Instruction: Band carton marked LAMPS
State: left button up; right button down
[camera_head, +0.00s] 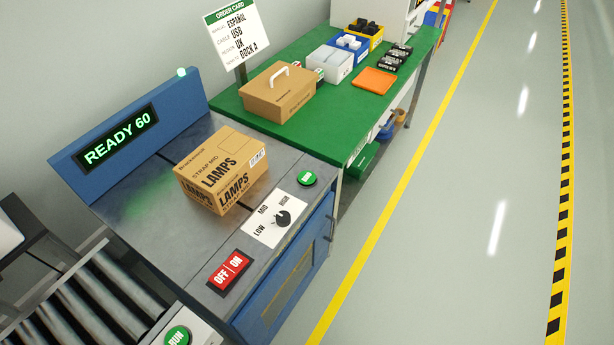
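The carton (222,170) marked LAMPS is brown cardboard and also reads STRAP MID. It sits upright on the grey metal top of the banding machine (150,205). The machine's display (121,134) reads READY 60 in green. A dial (283,217) on a white plate marked LOW, MID and HIGH stands right of the carton; its pointer seems turned toward HIGH, but I cannot be sure. A green button (307,178) lies beyond the dial. A red OFF/ON switch (230,271) is at the front edge. No band is visible around the carton. Neither gripper shows.
A roller conveyor (85,305) with a green RUN button (178,337) is at lower left. A green bench (325,110) behind holds a handled carton (278,92), an orange tray (373,81), bins (333,66) and an order card (237,36). The floor at right is clear.

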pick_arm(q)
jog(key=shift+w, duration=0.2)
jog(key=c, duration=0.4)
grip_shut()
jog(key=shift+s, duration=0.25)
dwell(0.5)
